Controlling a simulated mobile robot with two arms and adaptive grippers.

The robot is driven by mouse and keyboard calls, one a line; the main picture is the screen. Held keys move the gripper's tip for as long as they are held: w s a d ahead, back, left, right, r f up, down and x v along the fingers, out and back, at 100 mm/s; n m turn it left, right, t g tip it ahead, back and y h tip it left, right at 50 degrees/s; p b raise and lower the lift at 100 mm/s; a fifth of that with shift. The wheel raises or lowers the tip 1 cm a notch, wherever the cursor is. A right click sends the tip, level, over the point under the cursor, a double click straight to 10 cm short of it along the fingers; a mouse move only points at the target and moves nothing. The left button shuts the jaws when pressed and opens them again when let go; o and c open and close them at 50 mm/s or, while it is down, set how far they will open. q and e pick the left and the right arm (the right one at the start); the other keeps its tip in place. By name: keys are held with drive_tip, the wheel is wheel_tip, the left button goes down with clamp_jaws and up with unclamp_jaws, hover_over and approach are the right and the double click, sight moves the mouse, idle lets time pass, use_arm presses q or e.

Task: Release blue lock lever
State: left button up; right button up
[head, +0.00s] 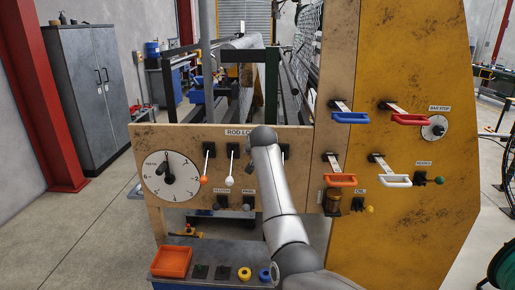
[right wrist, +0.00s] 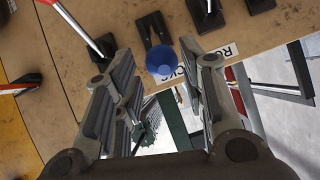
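The blue lock lever shows in the right wrist view as a round blue knob (right wrist: 160,58) pointing at the camera, with its dark slotted bracket (right wrist: 154,28) behind it on the tan panel. My right gripper (right wrist: 157,72) is open, its two fingers spread on either side of the knob, with visible gaps on both sides. In the head view my right arm reaches up to the panel and hides the blue lever and the gripper. An orange-knobbed lever (head: 203,180) and a white-knobbed lever (head: 229,181) hang to the left of my arm. My left gripper is out of view.
A dial (head: 171,177) is at the panel's left. A bench with an orange tray (head: 171,261) stands below. In the wrist view, a pale rod (right wrist: 78,26) lies close to the left finger.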

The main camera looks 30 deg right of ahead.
drive_tip(key=shift+v, duration=2.9)
drive_tip(key=shift+a+f, duration=0.1)
drive_tip(key=shift+a, duration=0.1)
